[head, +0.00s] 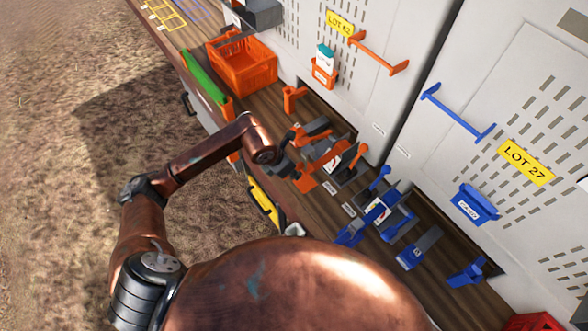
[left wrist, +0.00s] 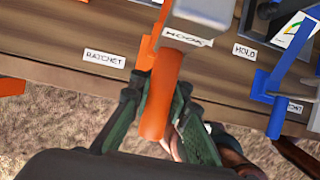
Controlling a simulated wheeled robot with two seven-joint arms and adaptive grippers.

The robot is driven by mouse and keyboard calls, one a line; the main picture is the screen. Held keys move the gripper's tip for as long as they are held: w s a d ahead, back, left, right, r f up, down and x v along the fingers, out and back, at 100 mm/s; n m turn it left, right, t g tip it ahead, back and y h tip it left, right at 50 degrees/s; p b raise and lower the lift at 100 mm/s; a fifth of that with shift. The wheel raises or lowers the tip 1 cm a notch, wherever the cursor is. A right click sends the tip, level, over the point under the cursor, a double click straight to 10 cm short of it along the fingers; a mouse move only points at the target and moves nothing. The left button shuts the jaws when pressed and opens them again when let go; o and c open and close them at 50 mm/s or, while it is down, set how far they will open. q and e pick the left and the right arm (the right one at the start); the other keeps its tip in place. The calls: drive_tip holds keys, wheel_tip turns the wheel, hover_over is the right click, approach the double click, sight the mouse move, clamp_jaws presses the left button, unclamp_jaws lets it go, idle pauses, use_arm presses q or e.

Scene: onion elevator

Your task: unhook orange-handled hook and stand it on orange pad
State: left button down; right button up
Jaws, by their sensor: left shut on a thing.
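My left gripper (head: 287,166) reaches over the bench edge from the left. In the left wrist view its two green-padded fingers (left wrist: 157,90) are shut around an upright-looking orange handle (left wrist: 160,95), with the upper end near a HOOK label (left wrist: 188,39). A grey block beyond the handle's top hides what it joins. Whether the hook hangs or is free cannot be told. My right gripper is not in view.
Orange tools and an orange lever (head: 358,153) crowd the bench beside the gripper. Blue fixtures (head: 380,212) stand nearer on the right. An orange crate (head: 243,62) and green bar (head: 205,76) lie farther back. White cabinets (head: 400,90) wall the right side.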

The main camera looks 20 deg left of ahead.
use_arm(q)
drive_tip(key=shift+f+b, duration=1.5)
drive_tip(key=shift+f, duration=1.7)
drive_tip(key=shift+f+b, duration=0.7)
drive_tip(key=shift+f, duration=0.75)
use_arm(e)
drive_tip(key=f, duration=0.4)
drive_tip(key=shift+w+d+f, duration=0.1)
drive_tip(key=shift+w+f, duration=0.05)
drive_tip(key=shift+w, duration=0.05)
use_arm(q)
drive_tip(key=c, duration=1.8)
unclamp_jaws()
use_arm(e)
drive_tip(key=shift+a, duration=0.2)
use_arm(q)
drive_tip(key=shift+o, duration=0.2)
